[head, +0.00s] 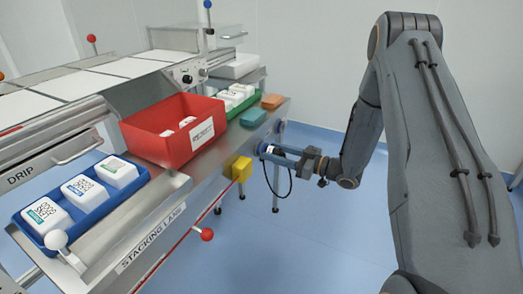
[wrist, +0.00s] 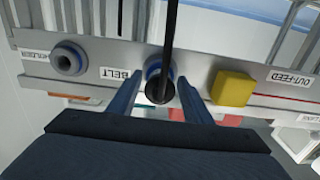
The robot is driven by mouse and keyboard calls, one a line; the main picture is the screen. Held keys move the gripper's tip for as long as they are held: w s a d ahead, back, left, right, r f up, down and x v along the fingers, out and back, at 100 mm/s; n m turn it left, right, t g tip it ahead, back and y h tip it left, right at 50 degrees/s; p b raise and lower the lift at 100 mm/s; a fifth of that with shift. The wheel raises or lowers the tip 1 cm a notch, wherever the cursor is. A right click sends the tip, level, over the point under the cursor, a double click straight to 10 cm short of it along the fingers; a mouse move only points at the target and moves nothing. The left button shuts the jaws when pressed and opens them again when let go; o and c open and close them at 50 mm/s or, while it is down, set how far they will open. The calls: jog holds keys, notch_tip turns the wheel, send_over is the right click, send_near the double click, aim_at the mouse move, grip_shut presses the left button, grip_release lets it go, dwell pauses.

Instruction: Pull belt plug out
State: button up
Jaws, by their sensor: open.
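The belt plug (wrist: 160,92) is a black round plug with a thick black cable. In the wrist view it sits in front of a blue-ringed socket (wrist: 154,71) beside the upside-down BELT label (wrist: 119,74). My gripper (wrist: 160,98) is open, with one blue finger on each side of the plug. I cannot tell whether the fingers touch it. In the head view my gripper (head: 271,152) reaches the machine's side panel, and the black cable (head: 276,192) loops below it. The plug itself is hard to make out there.
A second round socket (wrist: 68,60) is left of the BELT label in the wrist view. A yellow block (wrist: 232,88) sticks out close by on the right. A red bin (head: 172,138) and a blue tray (head: 82,198) with white packs stand on the machine. Floor at right is clear.

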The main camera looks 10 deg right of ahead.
jog(key=shift+c, duration=0.2)
dwell(0.6)
grip_shut()
